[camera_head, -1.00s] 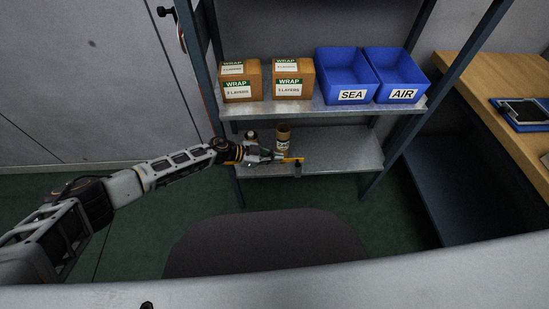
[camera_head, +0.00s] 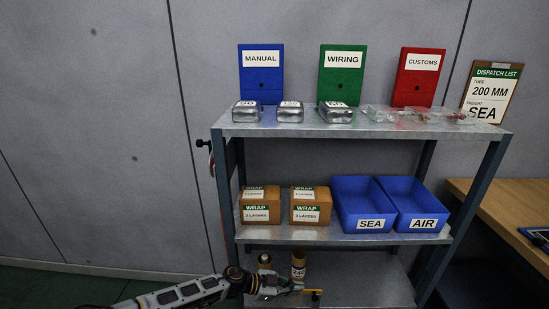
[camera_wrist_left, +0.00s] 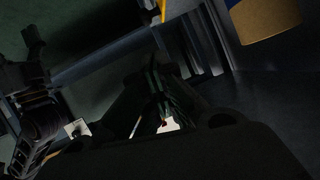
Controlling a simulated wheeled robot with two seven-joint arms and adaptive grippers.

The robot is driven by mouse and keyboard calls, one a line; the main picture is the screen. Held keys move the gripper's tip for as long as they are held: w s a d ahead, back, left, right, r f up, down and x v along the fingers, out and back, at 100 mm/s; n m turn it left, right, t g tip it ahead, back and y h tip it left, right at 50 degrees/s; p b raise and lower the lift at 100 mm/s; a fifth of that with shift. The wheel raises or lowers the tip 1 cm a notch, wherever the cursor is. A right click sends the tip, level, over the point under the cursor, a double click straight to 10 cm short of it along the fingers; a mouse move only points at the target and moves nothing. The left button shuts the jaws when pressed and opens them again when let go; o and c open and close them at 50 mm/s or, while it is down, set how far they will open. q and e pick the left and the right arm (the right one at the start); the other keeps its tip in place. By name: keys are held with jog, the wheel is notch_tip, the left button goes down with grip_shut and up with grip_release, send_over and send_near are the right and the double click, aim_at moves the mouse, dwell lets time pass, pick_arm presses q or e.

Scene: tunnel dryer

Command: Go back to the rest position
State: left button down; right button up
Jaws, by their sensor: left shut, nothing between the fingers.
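My left arm comes in at the bottom of the head view. Its gripper (camera_head: 290,290) is shut and empty, low in front of the bottom shelf. A tan cylinder with a label (camera_head: 299,265) stands on that shelf just behind the gripper. A second, shorter cylinder (camera_head: 264,261) stands to its left, partly hidden by my wrist. In the dark left wrist view, the gripper's fingers (camera_wrist_left: 165,122) show close together with nothing clear between them.
On the grey shelf unit, the middle shelf (camera_head: 285,234) holds two wrap boxes (camera_head: 311,205) and blue SEA (camera_head: 365,224) and AIR (camera_head: 424,223) bins. A wooden desk (camera_head: 500,220) stands at right.

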pick_arm(q)
jog(key=s+a+f+n+t+y, duration=0.3)
jog(key=a+f+n+t+y, duration=0.15)
jog(key=a+f+n, duration=0.25)
jog(key=s+a+f+n+t+y, duration=0.2)
jog(key=a+f+n+t+y, duration=0.1)
jog(key=a+f+n+y, duration=0.35)
jog(key=s+a+f+g, duration=0.2)
jog(key=s+a+f, duration=0.1)
jog(key=s, duration=0.4)
jog(key=s+a+f+n+g+y+p, duration=0.1)
jog(key=s+a+f+g, duration=0.2)
jog(key=s+a, duration=0.3)
jog(key=s+a+f+n+g, duration=0.1)
jog(key=s+a+f, duration=0.3)
jog(key=s, duration=0.6)
jog(key=shift+a+f+g+y, duration=0.4)
jog(key=shift+a+g, duration=0.2)
jog(key=shift+g, duration=0.25)
pick_arm(e)
jog(key=shift+s, duration=0.25)
pick_arm(q)
jog(key=shift+n+p, duration=0.25)
jog(key=shift+p, duration=0.15)
pick_arm(e)
jog(key=shift+s+d, duration=0.1)
